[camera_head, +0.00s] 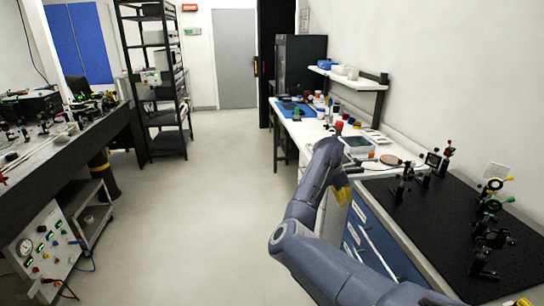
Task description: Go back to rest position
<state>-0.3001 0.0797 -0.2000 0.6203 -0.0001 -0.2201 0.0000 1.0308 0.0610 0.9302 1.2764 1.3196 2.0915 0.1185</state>
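My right arm comes in from the bottom right and bends at its elbow above the floor beside the blue-fronted cabinet (375,247). My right gripper (343,192) is small and partly hidden behind the arm's last links, near the front edge of the white bench (318,133). A yellowish part shows at its end. I cannot tell whether its fingers are open or shut, or whether they hold anything. My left gripper and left arm are not in view.
A black optical breadboard (450,235) with several mounts lies at the right. Another dark optics table (60,140) stands at the left, above an instrument box (45,255). A black shelf rack (160,80) stands farther back. The floor (215,190) between is clear.

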